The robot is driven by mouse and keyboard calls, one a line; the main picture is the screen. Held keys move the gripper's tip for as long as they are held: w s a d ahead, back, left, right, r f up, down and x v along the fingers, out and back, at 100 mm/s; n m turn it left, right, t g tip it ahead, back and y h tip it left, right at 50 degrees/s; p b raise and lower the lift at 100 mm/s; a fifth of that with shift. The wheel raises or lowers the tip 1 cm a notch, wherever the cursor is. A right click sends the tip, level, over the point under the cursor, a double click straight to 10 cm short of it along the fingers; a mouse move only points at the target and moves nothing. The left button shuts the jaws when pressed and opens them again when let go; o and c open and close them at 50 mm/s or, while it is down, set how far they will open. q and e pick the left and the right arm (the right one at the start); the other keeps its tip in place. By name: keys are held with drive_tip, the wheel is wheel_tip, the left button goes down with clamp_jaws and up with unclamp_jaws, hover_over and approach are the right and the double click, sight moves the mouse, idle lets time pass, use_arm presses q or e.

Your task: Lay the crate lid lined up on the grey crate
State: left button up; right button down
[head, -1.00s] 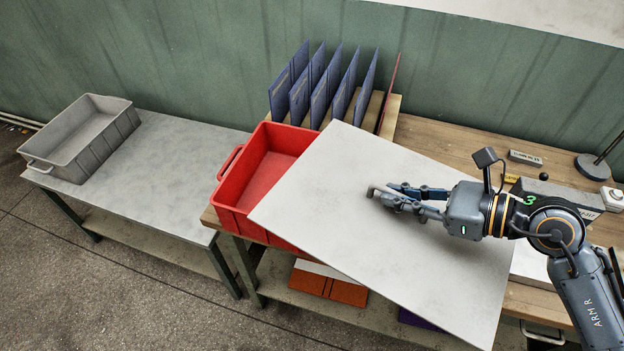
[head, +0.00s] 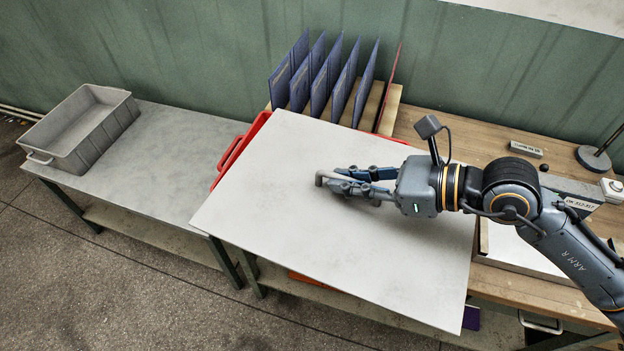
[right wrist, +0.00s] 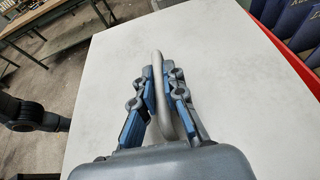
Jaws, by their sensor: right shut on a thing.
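The crate lid is a large pale grey flat board (head: 270,220) with a bar handle (right wrist: 161,85) on its top. My right gripper (head: 345,184) is shut on that handle and holds the lid over the red crate and the workbench. The right wrist view also shows the gripper (right wrist: 160,88) with the handle between its fingers. The grey crate (head: 88,130) stands open at the far left end of the grey table, apart from the lid. My left gripper is not in view.
The grey table (head: 165,165) is bare to the right of the crate. The red crate (head: 232,150) is mostly hidden under the lid. A rack of blue boards (head: 320,80) stands behind it. A lamp (head: 597,155) stands at the right on the wooden bench (head: 460,130).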

sight(324, 156)
drive_tip(key=w+a+f+p, duration=0.1)
drive_tip(key=w, duration=0.1)
drive_tip(key=w+a+f+p, duration=0.1)
drive_tip(key=w, duration=0.2)
drive_tip(key=w+a+f+p, duration=0.1)
drive_tip(key=w+a, duration=0.1)
drive_tip(key=w, duration=0.1)
drive_tip(key=shift+w+f, duration=0.2)
drive_tip(key=shift+f, duration=0.1)
drive_tip(key=w+f, duration=0.1)
drive_tip(key=a+f, duration=0.1)
drive_tip(key=w+f, duration=0.1)
drive_tip(key=f, duration=0.1)
drive_tip(key=shift+w+a+f, duration=0.1)
drive_tip(key=shift+w+a, duration=0.05)
drive_tip(key=shift+w, duration=0.15)
drive_tip(key=f, duration=0.1)
drive_tip(key=w+f+p, duration=0.1)
drive_tip(key=f, duration=0.2)
drive_tip(key=shift+w+a+f, duration=0.2)
drive_tip(key=shift+a+f, duration=0.1)
drive_tip(key=shift+f, duration=0.15)
drive_tip(key=c, duration=1.4)
unclamp_jaws()
